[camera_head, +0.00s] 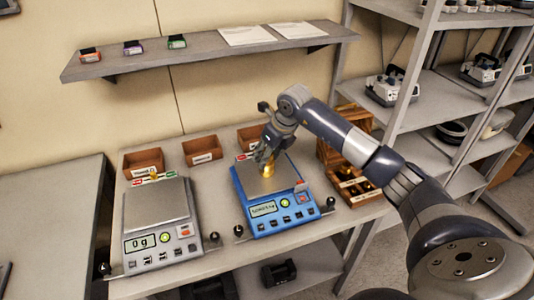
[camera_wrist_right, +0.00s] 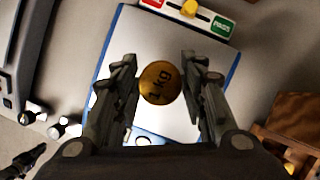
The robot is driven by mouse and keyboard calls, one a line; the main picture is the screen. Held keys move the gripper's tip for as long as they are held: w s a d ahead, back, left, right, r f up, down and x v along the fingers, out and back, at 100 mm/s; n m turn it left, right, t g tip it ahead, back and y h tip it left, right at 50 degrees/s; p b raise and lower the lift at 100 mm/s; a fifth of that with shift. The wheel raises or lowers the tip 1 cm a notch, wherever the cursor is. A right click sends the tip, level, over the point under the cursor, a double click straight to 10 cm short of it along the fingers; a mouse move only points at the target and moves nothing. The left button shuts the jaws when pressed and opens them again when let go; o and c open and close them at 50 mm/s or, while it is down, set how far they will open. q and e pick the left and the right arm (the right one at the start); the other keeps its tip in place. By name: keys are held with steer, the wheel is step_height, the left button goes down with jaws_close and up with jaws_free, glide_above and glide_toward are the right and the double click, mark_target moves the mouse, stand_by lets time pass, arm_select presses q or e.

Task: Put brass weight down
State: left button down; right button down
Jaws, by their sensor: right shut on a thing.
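The brass weight (camera_head: 268,171) is between the fingers of my right gripper (camera_head: 265,156), over the plate of the blue scale (camera_head: 276,229). In the right wrist view the weight (camera_wrist_right: 160,83) shows its round top, marked 1 kg, between the two fingers of the gripper (camera_wrist_right: 160,82). The gripper is shut on it. The scale's bright plate (camera_wrist_right: 158,35) lies beneath. I cannot tell whether the weight's base touches the plate. The blue scale's display is lit but too small to read surely. My left gripper is not in view.
A grey scale (camera_head: 158,250) reading 0 g stands left of the blue one. Small brown bins (camera_head: 143,163) line the table's back. A wooden crate (camera_head: 355,190) with brass weights stands right. A wall shelf (camera_head: 200,50) hangs above; metal racks (camera_head: 420,115) stand right.

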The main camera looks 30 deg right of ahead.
steer(key=shift+w, duration=0.1)
steer(key=c, duration=1)
jaws_free()
steer(key=shift+f, duration=0.1)
steer(key=shift+r, duration=0.3)
steer(key=b+v, duration=0.2)
steer(key=v, duration=0.9)
steer(key=shift+s+r+b, duration=0.3)
steer(key=shift+s, duration=0.05)
